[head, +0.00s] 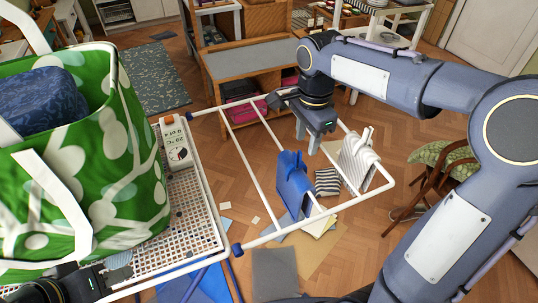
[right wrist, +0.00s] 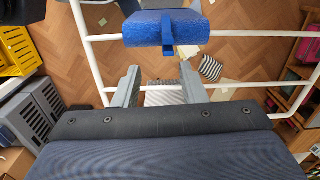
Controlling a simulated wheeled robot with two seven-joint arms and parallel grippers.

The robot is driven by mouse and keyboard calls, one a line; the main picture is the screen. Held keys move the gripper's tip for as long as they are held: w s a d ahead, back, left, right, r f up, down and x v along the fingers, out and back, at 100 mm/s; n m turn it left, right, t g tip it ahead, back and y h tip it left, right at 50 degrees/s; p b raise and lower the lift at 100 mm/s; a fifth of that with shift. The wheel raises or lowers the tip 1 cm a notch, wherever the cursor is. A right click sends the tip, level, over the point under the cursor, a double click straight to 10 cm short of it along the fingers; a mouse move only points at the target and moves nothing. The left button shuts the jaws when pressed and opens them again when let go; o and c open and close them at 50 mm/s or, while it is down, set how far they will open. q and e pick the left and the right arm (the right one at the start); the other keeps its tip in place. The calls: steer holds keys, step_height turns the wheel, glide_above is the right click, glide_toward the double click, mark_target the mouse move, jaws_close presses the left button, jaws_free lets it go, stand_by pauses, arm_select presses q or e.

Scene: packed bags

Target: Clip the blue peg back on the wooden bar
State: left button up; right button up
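A blue peg (head: 292,160) shows at the top of a blue cloth (head: 293,187) hanging over a white rack bar; in the right wrist view the peg (right wrist: 168,40) is against the cloth (right wrist: 140,28). I cannot make out a wooden bar; the bars (head: 243,160) here look white. My right gripper (head: 314,142) points down over the rack, between the blue cloth and a white striped cloth (head: 357,165).
A green patterned bag (head: 130,150) holding a dark blue item (head: 40,100) stands on a white perforated surface (head: 195,225) at left, beside a device with a dial (head: 176,150). A brown chair (head: 432,190) stands at right. Wooden furniture (head: 250,62) is behind the rack.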

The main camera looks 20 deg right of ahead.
mark_target(298, 152)
steer(key=shift+w+a+f+m, duration=0.15)
steer(key=shift+w+a+m, duration=0.15)
steer(key=shift+w, duration=0.1)
steer(key=shift+w+f, duration=0.15)
steer(key=shift+f, duration=0.15)
steer(key=f, duration=0.7)
steer(key=shift+a, duration=0.35)
jaws_close()
